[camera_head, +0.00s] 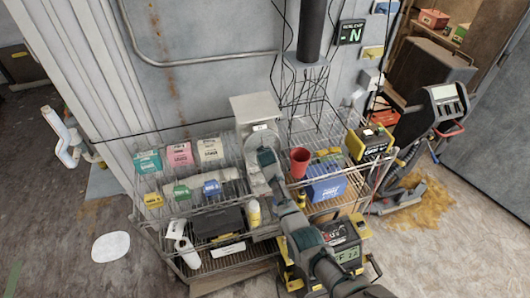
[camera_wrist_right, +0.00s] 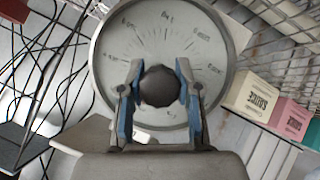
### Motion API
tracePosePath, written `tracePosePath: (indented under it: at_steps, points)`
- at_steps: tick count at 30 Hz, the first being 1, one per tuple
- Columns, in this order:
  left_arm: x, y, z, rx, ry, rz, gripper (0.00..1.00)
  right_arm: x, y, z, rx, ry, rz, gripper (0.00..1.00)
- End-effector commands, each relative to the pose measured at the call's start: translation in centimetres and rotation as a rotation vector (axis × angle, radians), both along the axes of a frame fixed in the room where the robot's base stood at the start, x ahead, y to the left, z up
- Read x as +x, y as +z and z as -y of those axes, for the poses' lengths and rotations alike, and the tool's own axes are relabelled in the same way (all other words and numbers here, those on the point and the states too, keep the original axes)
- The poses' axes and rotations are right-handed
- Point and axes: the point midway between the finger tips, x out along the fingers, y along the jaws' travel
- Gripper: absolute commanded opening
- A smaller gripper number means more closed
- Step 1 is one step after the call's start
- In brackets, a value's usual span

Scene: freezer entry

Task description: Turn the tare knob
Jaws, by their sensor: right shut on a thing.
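A dark round knob (camera_wrist_right: 160,86) sits at the centre of a white dial with printed marks (camera_wrist_right: 165,30) in the right wrist view. My right gripper (camera_wrist_right: 157,92) has its two blue-padded fingers closed on either side of this knob. In the head view the dial (camera_head: 262,137) is on the front of a grey scale (camera_head: 256,106) standing on the wire rack. My right gripper (camera_head: 265,157) is in front of the dial and hides its lower part and the knob. My left gripper is not in view.
The wire rack (camera_head: 205,208) holds several cartons left of the scale. A red cup (camera_head: 299,162) and a blue box (camera_head: 325,188) stand to the right, close to my right arm. A pipe (camera_head: 311,32) and hanging cables are behind. Open floor lies at the left.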

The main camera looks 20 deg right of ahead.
Motion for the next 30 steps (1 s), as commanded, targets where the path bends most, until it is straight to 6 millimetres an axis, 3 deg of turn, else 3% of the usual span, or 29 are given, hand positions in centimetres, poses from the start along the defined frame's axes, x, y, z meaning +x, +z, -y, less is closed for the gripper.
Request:
tracePosePath:
  at_steps: [1, 8, 9, 12, 23, 30]
  points:
    - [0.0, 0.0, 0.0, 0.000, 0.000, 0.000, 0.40, -0.4, -0.9, -0.1, 0.003, -0.001, -0.019, 0.00]
    - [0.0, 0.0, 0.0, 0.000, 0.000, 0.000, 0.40, -0.4, -1.0, -0.1, 0.002, 0.000, -0.020, 0.00]
    - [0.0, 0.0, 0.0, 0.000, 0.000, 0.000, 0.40, -0.4, -1.0, -0.1, 0.001, -0.001, -0.019, 0.41]
    - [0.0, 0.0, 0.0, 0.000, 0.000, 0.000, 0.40, -0.3, -0.9, -0.1, 0.001, 0.000, -0.016, 0.60]
    - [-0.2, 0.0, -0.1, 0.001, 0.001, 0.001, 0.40, -0.4, -0.1, -0.1, 0.000, 0.000, -0.005, 0.60]
    - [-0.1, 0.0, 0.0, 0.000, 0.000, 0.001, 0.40, -2.5, 1.6, -0.5, -0.001, 0.000, -0.003, 0.60]
